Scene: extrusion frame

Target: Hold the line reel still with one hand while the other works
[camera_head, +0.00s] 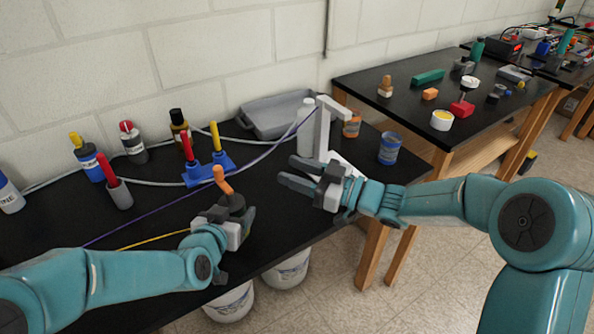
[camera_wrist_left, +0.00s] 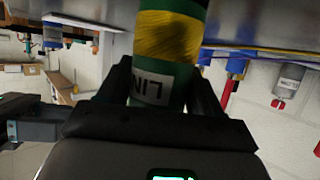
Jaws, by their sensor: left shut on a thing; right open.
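The line reel (camera_wrist_left: 168,50) is green with yellow line wound on it and a pale label reading "LIN" in the left wrist view. My left gripper (camera_head: 238,212) is shut on it, with a dark finger on each side of the reel, which also shows in the left wrist view (camera_wrist_left: 160,95). In the head view the reel is mostly hidden by the gripper. A yellow line (camera_head: 155,239) runs left from there over the black bench. My right gripper (camera_head: 291,172) is open and empty above the bench, right of the left gripper.
A blue rack (camera_head: 208,172) with red and yellow handles stands behind the left gripper. An orange handle (camera_head: 222,179) rises beside it. Bottles stand at the left. A white stand (camera_head: 322,128) and blue can (camera_head: 390,148) are close behind the right gripper. A grey tray (camera_head: 275,116) lies at the wall.

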